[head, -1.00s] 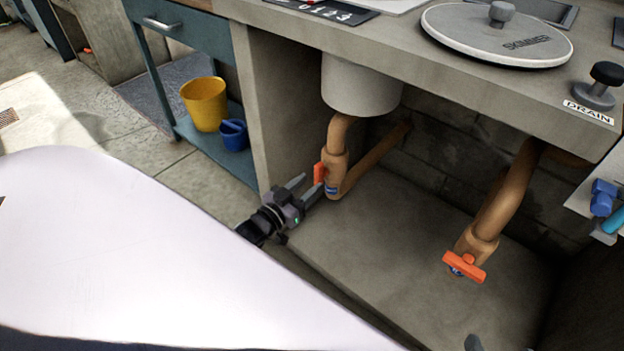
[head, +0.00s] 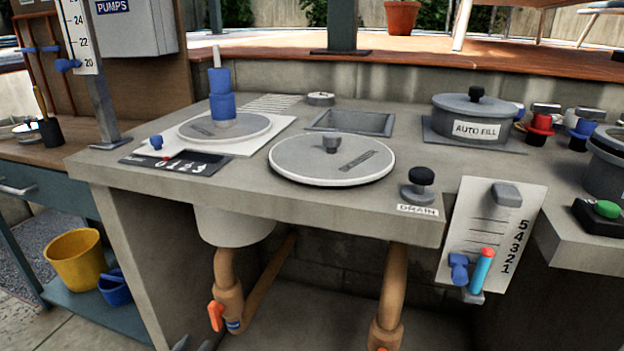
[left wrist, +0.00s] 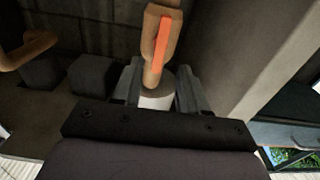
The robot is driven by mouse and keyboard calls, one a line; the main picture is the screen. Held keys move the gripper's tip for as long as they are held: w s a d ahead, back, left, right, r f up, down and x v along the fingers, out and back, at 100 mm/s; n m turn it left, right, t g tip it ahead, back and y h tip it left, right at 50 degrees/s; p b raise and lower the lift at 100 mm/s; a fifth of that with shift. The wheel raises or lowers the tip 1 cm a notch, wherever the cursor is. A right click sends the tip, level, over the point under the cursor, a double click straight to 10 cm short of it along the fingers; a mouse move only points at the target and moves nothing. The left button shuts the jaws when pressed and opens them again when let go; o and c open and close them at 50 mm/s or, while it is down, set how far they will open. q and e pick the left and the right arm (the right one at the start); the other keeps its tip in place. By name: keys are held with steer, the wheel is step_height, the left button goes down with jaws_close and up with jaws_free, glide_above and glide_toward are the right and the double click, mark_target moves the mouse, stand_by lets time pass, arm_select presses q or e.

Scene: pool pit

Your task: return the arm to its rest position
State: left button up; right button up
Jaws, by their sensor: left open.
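My left gripper (head: 194,344) shows only as grey fingertips at the bottom edge of the head view. In the left wrist view my left gripper (left wrist: 160,88) is open, its two fingers apart with nothing held between them. Beyond the fingers is a copper pipe valve with an orange handle (left wrist: 162,42). In the head view that orange handle (head: 215,316) is on the left pipe under the counter, a little right of and above the fingertips. Contact cannot be told. The rest of my left arm is hidden below the head view. My right gripper is not in view.
The concrete counter (head: 250,175) overhangs the pipes. A second pipe (head: 392,290) with an orange valve handle stands to the right. A side wall (head: 150,265) bounds the space on the left. A yellow bucket (head: 77,258) and a blue pail (head: 115,288) sit on a low shelf.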

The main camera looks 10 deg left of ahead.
arm_select(q)
steer(key=s+d+r+m+g+h, duration=0.1)
steer(key=s+d+r+g, duration=0.1)
steer(key=s+d+r, duration=0.4)
steer(key=s+d+r+m+g+h, duration=0.1)
steer(key=s+d+g, duration=0.15)
steer(key=d, duration=0.55)
steer(key=s+d+r+m+g+h, duration=0.1)
steer(key=s+d+r+g, duration=0.1)
steer(key=s+d+r, duration=0.45)
steer(key=a+r+y+p, duration=0.1)
steer(key=r+p, duration=0.4)
steer(key=p, duration=0.8)
steer(key=s+a+r+n+g+y+p, duration=0.1)
steer(key=a+r+p, duration=0.3)
steer(key=p, duration=0.9)
steer(key=shift+s+a+r, duration=0.15)
steer(key=shift+s+r, duration=0.15)
steer(key=shift+r, duration=0.6)
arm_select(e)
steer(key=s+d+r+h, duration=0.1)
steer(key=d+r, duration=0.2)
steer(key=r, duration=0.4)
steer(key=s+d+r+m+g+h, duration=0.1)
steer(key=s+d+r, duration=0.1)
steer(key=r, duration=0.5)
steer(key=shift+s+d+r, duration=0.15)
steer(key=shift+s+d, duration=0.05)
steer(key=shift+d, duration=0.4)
